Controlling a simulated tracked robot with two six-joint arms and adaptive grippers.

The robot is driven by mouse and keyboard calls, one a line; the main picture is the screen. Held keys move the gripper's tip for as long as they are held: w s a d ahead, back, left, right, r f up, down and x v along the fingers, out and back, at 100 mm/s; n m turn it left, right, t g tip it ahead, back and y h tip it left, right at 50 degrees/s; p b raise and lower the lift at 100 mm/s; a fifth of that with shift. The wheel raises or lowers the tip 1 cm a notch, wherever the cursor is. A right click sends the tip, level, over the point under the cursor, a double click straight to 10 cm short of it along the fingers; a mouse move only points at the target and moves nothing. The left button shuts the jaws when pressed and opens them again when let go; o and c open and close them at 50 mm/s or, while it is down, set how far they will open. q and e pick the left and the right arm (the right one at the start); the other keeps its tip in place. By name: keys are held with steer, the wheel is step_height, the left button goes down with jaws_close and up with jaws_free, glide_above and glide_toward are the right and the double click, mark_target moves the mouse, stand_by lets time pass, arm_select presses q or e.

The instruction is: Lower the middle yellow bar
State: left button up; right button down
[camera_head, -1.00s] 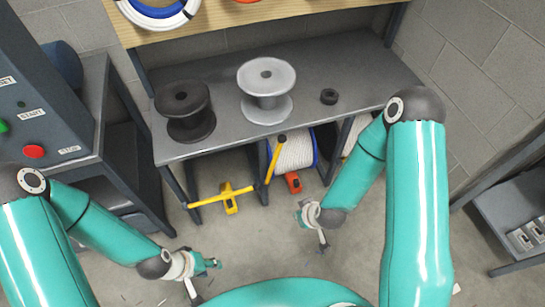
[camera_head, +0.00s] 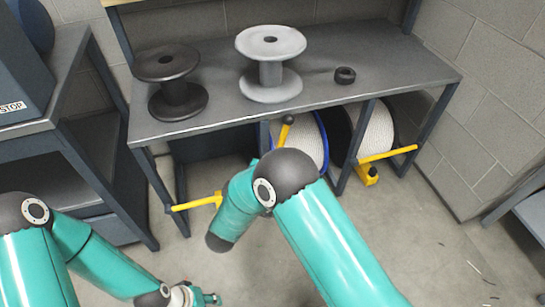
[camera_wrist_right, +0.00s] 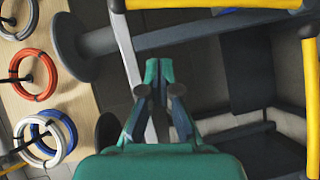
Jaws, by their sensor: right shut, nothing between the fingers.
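The middle yellow bar (camera_head: 284,131) stands raised and slightly tilted, with a black knob at its top, before a white reel under the bench. Its lower part is hidden behind my right arm. The left yellow bar (camera_head: 192,204) and right yellow bar (camera_head: 390,154) lie roughly level. My right gripper (camera_wrist_right: 159,76) is shut and empty in the right wrist view; my arm hides it in the head view. Yellow bars (camera_wrist_right: 210,4) show at that wrist view's top and right edges; I cannot tell which. My left gripper (camera_head: 205,298) is partly cut off at the bottom; its jaws are unclear.
The grey bench (camera_head: 225,110) carries a black spool (camera_head: 176,95), a light grey spool (camera_head: 270,75) and a small black ring (camera_head: 345,75). Its legs separate the reel bays. A control cabinet stands left. Bare floor (camera_head: 440,250) shows at right. Coloured coils (camera_wrist_right: 35,75) hang in the wrist view.

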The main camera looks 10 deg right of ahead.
steer(key=s+d+b+x, duration=0.1)
steer(key=d+b+x, duration=0.1)
steer(key=x, duration=1)
steer(key=shift+d+f+b, duration=0.25)
steer(key=shift+d+b, duration=0.1)
steer(key=shift+b, duration=0.15)
steer(key=shift+w, duration=0.1)
